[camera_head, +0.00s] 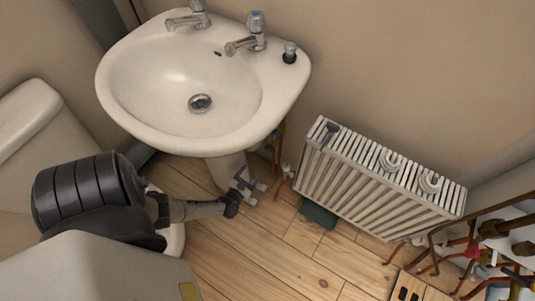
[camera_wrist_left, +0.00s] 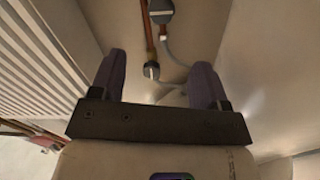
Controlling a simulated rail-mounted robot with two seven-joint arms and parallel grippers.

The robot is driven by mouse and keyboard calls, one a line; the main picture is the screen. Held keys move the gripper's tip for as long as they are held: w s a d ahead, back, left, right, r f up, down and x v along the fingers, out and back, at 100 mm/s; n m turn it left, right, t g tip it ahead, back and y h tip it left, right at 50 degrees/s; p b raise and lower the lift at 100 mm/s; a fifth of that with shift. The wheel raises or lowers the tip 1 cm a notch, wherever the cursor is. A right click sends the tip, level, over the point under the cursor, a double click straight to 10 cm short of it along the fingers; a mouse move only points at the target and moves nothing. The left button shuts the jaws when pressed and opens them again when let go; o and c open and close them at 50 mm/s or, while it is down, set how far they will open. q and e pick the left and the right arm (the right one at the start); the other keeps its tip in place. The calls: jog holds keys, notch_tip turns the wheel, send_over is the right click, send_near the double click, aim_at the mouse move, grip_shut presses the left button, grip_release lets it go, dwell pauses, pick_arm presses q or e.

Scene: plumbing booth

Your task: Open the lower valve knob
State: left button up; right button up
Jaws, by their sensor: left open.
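In the head view my left gripper (camera_head: 257,194) is low near the floor, beside the basin's pedestal and left of the radiator. The knobs cannot be made out clearly there. My right gripper is not in view.
A white basin (camera_head: 140,121) on a pedestal (camera_head: 226,170) overhangs the area. A white radiator (camera_head: 375,190) stands to the right, and it shows close on the left in the wrist view (camera_wrist_left: 35,60). A toilet (camera_head: 25,115) is at left. Copper pipes (camera_head: 435,250) crowd the lower right.

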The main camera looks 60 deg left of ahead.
aim_at(267, 150)
pick_arm(q)
jog(key=b+x, duration=0.5)
jog(key=x, duration=0.7)
jog(key=shift+f, duration=0.2)
jog(key=shift+b+x, duration=0.35)
jog(key=shift+x, duration=0.45)
jog(key=shift+r, duration=0.15)
jog(key=c, duration=0.9)
